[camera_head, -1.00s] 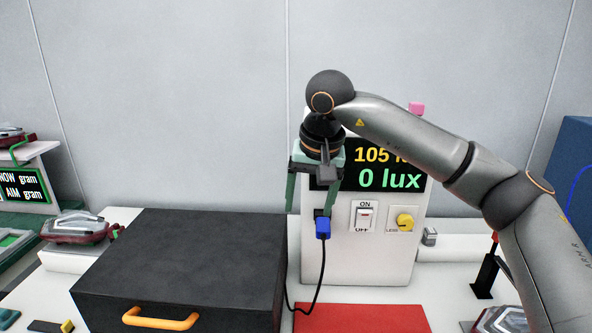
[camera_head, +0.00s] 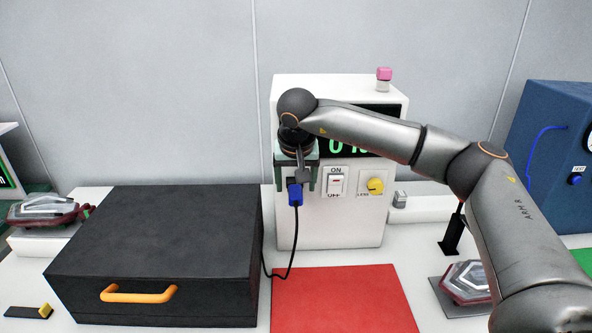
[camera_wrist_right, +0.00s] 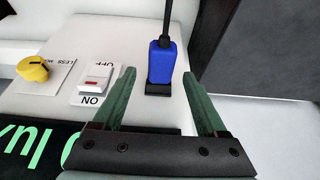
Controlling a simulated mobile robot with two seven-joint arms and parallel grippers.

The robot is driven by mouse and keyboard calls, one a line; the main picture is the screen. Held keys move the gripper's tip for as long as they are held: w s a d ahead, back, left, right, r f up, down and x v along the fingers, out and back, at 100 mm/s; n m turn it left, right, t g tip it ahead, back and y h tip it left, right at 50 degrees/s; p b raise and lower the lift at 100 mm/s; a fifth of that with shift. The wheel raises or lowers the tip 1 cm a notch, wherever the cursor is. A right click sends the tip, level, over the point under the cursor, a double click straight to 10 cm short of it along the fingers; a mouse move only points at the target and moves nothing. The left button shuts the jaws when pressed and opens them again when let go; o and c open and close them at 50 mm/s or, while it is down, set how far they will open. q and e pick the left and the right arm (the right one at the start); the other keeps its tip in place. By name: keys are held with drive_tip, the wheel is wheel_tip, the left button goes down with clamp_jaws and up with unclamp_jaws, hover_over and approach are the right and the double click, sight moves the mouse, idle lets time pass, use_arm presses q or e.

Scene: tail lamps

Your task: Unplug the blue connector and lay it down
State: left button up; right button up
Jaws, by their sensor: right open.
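The blue connector (camera_head: 295,195) sits at the left of the white tester's front face, with a black cable hanging from its lower end. In the right wrist view the blue connector (camera_wrist_right: 162,62) stands in a dark socket (camera_wrist_right: 160,89), its cable leading away. My right gripper (camera_head: 308,188) is in front of the tester, its fingers pointing down on either side of the connector. In the right wrist view the open right gripper (camera_wrist_right: 158,72) has its green fingers apart, with the connector between and a little beyond the tips, not visibly touched. My left gripper is not in view.
The white tester (camera_head: 340,220) carries a switch (camera_head: 337,182) and a yellow knob (camera_head: 375,186) right of the connector. A black box (camera_head: 160,245) with an orange handle stands left. A bare red mat (camera_head: 340,300) lies in front. A tail lamp (camera_head: 468,280) lies right.

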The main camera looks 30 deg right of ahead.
drive_tip(key=shift+w+d+f, duration=0.1)
drive_tip(key=shift+w+f, duration=0.05)
drive_tip(key=shift+f, duration=0.3)
clamp_jaws()
idle(0.9)
drive_tip(key=shift+r, duration=0.1)
